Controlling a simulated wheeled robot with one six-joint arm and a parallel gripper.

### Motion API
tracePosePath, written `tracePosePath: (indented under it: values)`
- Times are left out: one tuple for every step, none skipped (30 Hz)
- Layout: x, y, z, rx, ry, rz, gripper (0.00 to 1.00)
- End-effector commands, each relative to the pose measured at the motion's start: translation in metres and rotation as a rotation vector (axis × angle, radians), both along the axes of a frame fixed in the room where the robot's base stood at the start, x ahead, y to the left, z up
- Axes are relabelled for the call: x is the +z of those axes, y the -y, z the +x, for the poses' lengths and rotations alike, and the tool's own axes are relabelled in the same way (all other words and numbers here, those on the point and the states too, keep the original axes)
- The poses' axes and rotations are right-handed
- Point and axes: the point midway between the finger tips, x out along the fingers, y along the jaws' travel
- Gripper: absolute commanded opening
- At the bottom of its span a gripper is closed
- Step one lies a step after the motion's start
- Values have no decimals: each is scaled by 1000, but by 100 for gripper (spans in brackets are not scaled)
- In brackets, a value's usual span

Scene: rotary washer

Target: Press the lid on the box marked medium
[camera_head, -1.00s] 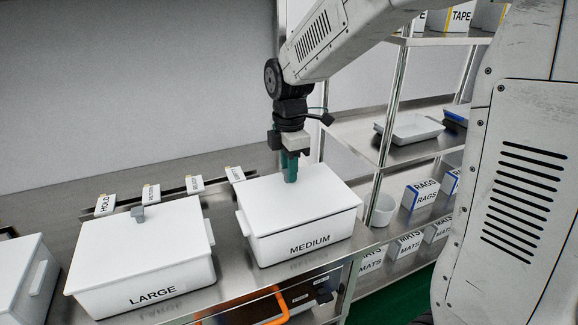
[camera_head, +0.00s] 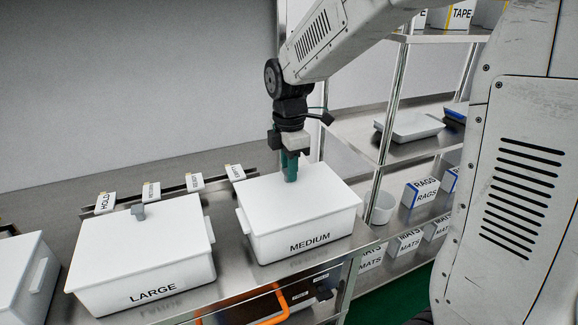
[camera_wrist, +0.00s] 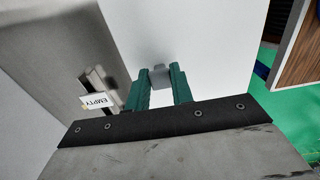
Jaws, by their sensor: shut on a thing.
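The white box marked MEDIUM (camera_head: 310,238) stands on the metal counter with its flat white lid (camera_head: 325,195) on top. In the head view the lid looks level on the box. My gripper (camera_head: 290,172) points down over the middle of the lid, its green fingers shut on the lid's small grey knob. The knob (camera_wrist: 158,76) shows between the green fingers in the wrist view, and the lid (camera_wrist: 200,40) spreads beyond them. The knob is mostly hidden by the fingers in the head view. I cannot tell whether a thin gap lies under the lid.
A lidded box marked LARGE (camera_head: 150,292) stands to the left, with another white box (camera_head: 25,280) at the far left. Small label tags, one reading HOLD (camera_head: 105,203), line the counter's back. Metal shelving (camera_head: 385,155) with trays and boxes stands to the right.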

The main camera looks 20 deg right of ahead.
Motion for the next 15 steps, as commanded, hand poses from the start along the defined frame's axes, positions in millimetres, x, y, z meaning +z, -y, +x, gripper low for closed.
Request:
tracePosePath:
  values:
    - [0,0,0,0,0,0,0]
    - [0,0,0,0,0,0,31]
    - [0,0,0,0,0,0,42]
    - [0,0,0,0,0,0,48]
    - [0,0,0,0,0,0,48]
    - [0,0,0,0,0,0,48]
    - [0,0,0,0,0,0,48]
    - [0,0,0,0,0,0,48]
    - [0,0,0,0,0,0,48]
    - [0,0,0,0,0,0,48]
    - [0,0,0,0,0,0,48]
    - [1,0,0,0,0,0,48]
    - [2,0,0,0,0,0,48]
    - [4,0,0,0,1,0,48]
    - [7,0,0,0,1,0,48]
